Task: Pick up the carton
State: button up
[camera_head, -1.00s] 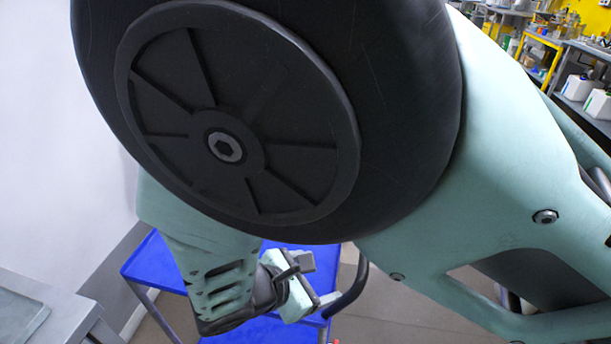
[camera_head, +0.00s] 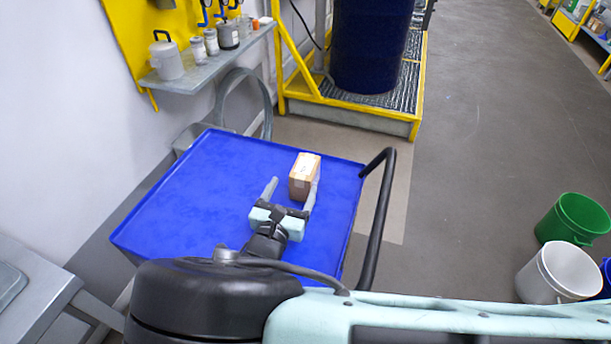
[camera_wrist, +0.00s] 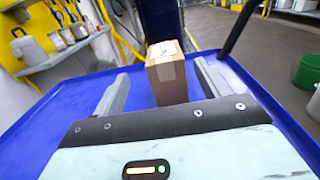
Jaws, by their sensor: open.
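A small brown carton (camera_head: 304,177) with a pale label on top stands upright on the blue cart top (camera_head: 190,200), toward its right side. My gripper (camera_head: 293,187) is open over the cart, with its two fingers pointing at the carton. In the wrist view the carton (camera_wrist: 167,75) stands just beyond and between the open fingertips (camera_wrist: 162,80), closer to the right finger. In the head view the right finger overlaps the carton's lower right edge. I cannot tell whether it touches.
A black handle (camera_head: 380,215) rises at the cart's right side. A wall shelf (camera_head: 205,65) with pots is at upper left. A dark blue drum (camera_head: 368,45) stands on a yellow-framed platform behind. Green (camera_head: 575,218) and white (camera_head: 560,272) buckets are on the floor at right.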

aim_at(306, 163)
jog(key=x, duration=0.6)
jog(key=b+x, duration=0.1)
jog(key=x, duration=0.1)
jog(key=shift+w+d, duration=0.3)
jog(key=shift+d, duration=0.15)
jog(key=shift+w, duration=0.3)
jog(key=c, duration=1.1)
